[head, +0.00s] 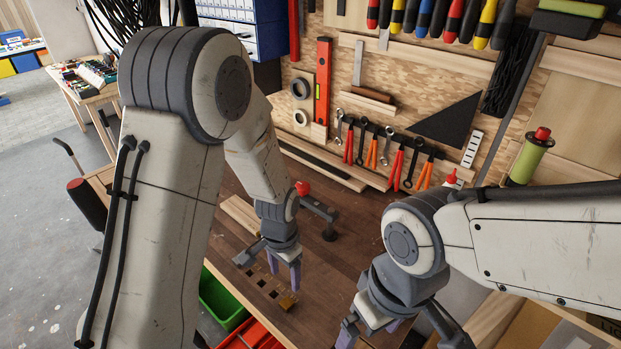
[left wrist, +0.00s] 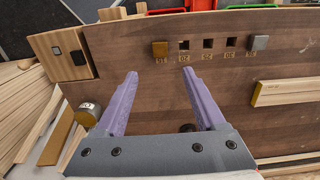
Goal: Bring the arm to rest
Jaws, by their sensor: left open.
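My left gripper (head: 283,272) hangs over the wooden workbench (head: 340,262), near a row of square holes, in the head view. In the left wrist view its two purple fingers (left wrist: 158,73) stand wide apart with nothing between them but bare wood. My right gripper (head: 370,330) is at the bottom of the head view, cut off by the frame edge, so its fingertips are hidden.
In the left wrist view, a brass block (left wrist: 160,48) and a grey metal block (left wrist: 259,42) sit at the ends of the numbered holes. A round metal piece (left wrist: 89,112) lies at left. A green bin (head: 221,300) is below the bench edge.

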